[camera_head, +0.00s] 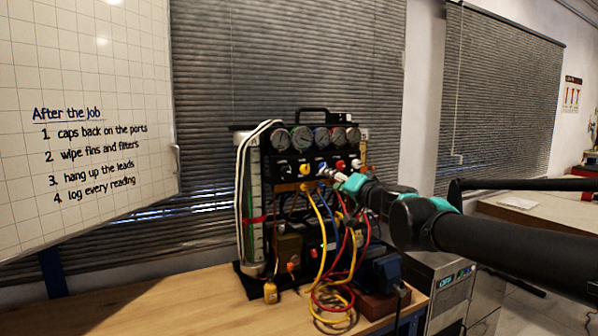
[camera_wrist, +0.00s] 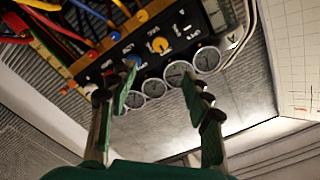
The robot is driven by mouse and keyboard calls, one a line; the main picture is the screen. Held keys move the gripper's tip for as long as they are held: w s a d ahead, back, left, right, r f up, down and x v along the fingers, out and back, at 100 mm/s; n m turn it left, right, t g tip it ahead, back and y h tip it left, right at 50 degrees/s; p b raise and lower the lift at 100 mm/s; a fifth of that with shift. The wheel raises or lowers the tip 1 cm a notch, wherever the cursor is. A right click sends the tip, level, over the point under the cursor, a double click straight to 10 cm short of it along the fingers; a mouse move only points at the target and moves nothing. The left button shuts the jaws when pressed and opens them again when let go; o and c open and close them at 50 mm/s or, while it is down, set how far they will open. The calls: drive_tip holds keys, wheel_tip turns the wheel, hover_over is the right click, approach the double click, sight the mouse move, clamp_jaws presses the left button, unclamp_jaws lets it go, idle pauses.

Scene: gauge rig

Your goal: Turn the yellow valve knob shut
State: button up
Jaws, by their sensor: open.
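The yellow valve knob (camera_head: 304,169) is on the black panel of the gauge rig, below the row of gauges. It also shows in the wrist view (camera_wrist: 160,46), uncovered, beyond and between my fingertips. My gripper (camera_head: 330,174) is in front of the panel, to the right of the yellow knob in the head view. In the wrist view my gripper (camera_wrist: 158,92) has its two fingers spread with nothing between them. The blue knob (camera_wrist: 133,62) lies close to the left fingertip in that view; whether they touch I cannot tell.
Several round gauges (camera_head: 302,138) top the rig. Yellow, red and blue hoses (camera_head: 325,240) hang below the panel onto the wooden bench (camera_head: 185,300). The bench's left part is clear. A whiteboard (camera_head: 90,70) stands at left.

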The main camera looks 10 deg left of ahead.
sight(306, 170)
drive_tip(key=x, duration=1.6)
drive_tip(key=shift+w+a+f, duration=0.1)
drive_tip(key=shift+w+a, duration=0.1)
drive_tip(key=shift+a, duration=0.05)
clamp_jaws()
